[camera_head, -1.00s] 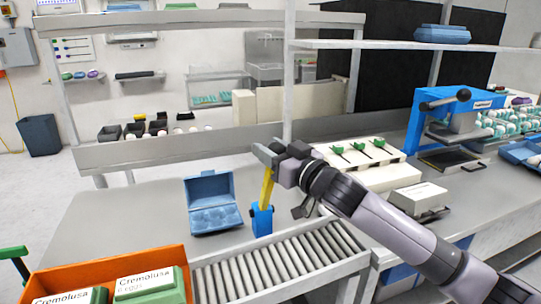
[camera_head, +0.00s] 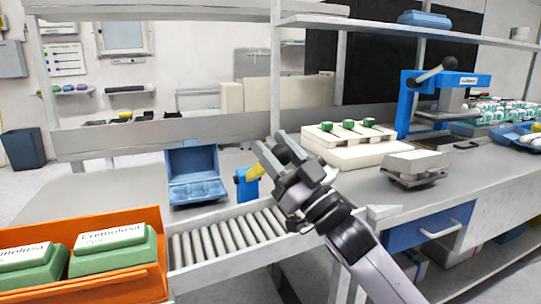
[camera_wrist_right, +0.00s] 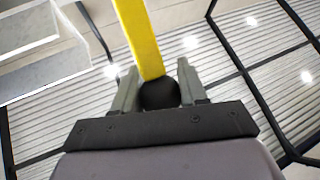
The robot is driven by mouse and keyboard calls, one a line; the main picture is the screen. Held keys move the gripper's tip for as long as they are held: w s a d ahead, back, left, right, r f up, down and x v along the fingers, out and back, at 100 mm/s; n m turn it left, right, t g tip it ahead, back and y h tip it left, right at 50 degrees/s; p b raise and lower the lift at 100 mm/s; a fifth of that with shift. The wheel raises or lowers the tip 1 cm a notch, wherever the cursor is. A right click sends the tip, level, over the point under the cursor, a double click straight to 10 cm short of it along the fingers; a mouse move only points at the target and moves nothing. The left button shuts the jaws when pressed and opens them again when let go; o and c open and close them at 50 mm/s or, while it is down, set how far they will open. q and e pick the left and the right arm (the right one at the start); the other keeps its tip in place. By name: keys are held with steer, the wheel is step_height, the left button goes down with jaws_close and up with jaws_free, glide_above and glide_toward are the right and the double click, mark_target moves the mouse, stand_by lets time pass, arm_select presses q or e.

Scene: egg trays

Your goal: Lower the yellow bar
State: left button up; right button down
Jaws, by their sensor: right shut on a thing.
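The yellow bar (camera_head: 240,176) rises from a small blue bracket (camera_head: 251,188) beside the roller conveyor in the head view. My right gripper (camera_head: 271,146) is at the bar's upper end and partly hides it. In the right wrist view, the yellow bar (camera_wrist_right: 138,35) runs from the top edge down to a black knob (camera_wrist_right: 159,94) at its end. The right gripper's fingers (camera_wrist_right: 157,80) are on both sides of the knob, shut on it. My left gripper is in neither view.
An open blue egg carton (camera_head: 195,190) stands left of the bracket. The roller conveyor (camera_head: 222,240) runs below it. An orange crate (camera_head: 120,286) with green cartons is at front left. A cream box (camera_head: 350,152) and a grey carton (camera_head: 415,166) are to the right.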

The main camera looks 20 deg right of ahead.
steer(key=shift+s+f+t+b, duration=0.15)
steer(key=shift+s+f+b, duration=0.15)
steer(key=shift+f, duration=0.25)
steer(key=shift+s+f+t+b, duration=0.15)
steer(key=shift+f+b, duration=0.2)
steer(key=shift+f, duration=0.2)
arm_select(q)
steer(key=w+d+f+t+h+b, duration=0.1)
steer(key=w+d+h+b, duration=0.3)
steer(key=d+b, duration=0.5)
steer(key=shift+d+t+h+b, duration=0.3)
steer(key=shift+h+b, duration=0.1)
steer(key=shift+b, duration=1.15)
arm_select(e)
steer(key=s+f+n+y, duration=0.3)
steer(key=f+y, duration=0.1)
steer(key=f, duration=0.8)
steer(key=shift+s+n+t, duration=0.3)
steer(key=shift+s+n, duration=0.05)
steer(key=shift+n, duration=0.05)
steer(key=shift+f, duration=0.15)
steer(key=c, duration=0.8)
jaws_free()
steer(key=shift+o, duration=0.7)
steer(key=shift+y, duration=0.4)
steer(key=shift+d, duration=0.1)
